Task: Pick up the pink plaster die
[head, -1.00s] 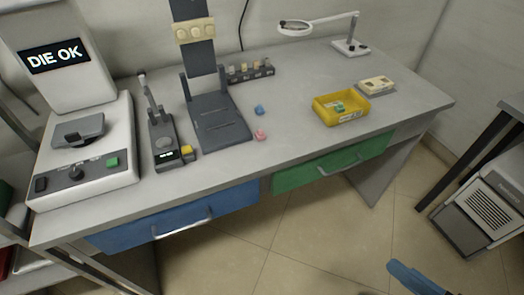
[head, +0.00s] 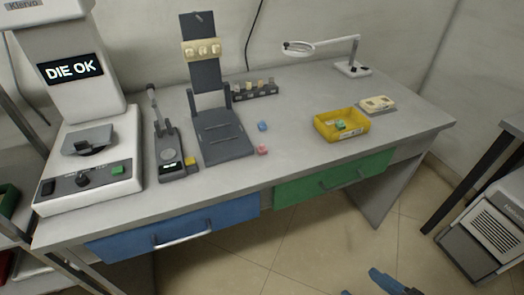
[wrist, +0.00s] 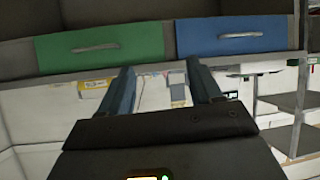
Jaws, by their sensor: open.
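The pink plaster die (head: 262,150) sits on the grey table, in front of a blue die (head: 262,126) and just right of the dark grey stand (head: 226,140). My gripper (wrist: 160,72) is open and empty in the wrist view, its two blue-grey fingers apart. The wrist view shows the table's green and blue drawer fronts beyond the fingers; I cannot make out the pink die there. In the head view a blue part of my gripper (head: 388,283) shows at the bottom edge, well below and right of the die, away from the table.
A yellow bin (head: 351,135) with a green piece inside stands right of the die. A small tester (head: 171,160) with a lever and a large machine reading "DIE OK" (head: 95,175) stand left. A magnifier lamp (head: 352,68) stands at the back. The tabletop around the die's front and right is clear.

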